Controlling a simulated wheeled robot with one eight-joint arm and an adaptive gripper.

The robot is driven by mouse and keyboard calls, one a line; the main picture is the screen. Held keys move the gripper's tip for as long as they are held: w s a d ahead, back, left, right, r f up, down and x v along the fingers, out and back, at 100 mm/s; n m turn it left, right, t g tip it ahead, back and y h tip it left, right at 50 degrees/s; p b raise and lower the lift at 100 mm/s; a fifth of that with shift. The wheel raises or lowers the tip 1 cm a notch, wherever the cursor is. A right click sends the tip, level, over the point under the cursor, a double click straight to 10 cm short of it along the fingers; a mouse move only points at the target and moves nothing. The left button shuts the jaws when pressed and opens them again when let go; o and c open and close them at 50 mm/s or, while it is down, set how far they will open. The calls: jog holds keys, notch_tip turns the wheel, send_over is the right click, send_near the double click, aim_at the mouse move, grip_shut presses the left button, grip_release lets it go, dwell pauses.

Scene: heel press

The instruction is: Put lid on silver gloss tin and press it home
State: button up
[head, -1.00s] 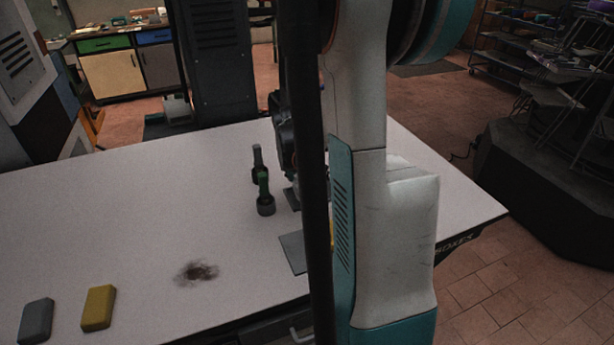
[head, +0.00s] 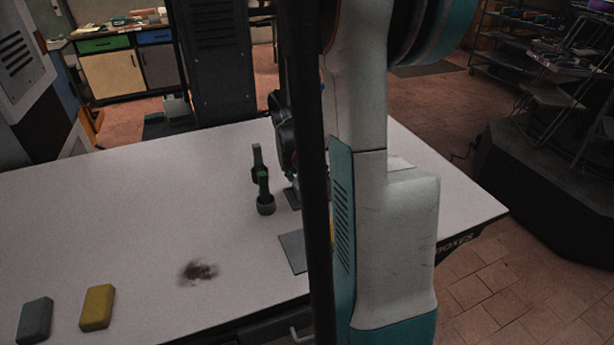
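I cannot make out the silver gloss tin or its lid; my arm and the dark upright post cover the middle right of the table. A dark part at the end of my arm, by my gripper (head: 288,150), shows just left of the post, over the table's far right part. Its fingertips are too hidden to tell whether they are open or shut, or whether they hold anything. A small flat grey piece (head: 292,198) lies below it, and a larger grey plate (head: 292,252) lies nearer, partly behind the post.
Two dark green-handled tools stand upright left of my gripper, a farther one (head: 257,160) and a nearer one (head: 265,205). A yellow block (head: 97,307) and a grey block (head: 35,320) lie front left on the white table (head: 120,220). A dark stain (head: 199,272) marks it. The left middle is clear.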

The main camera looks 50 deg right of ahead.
jog(key=o, duration=0.9)
jog(key=shift+o, duration=0.7)
jog(key=shift+r+p, duration=2.45)
jog(key=shift+r, duration=1.05)
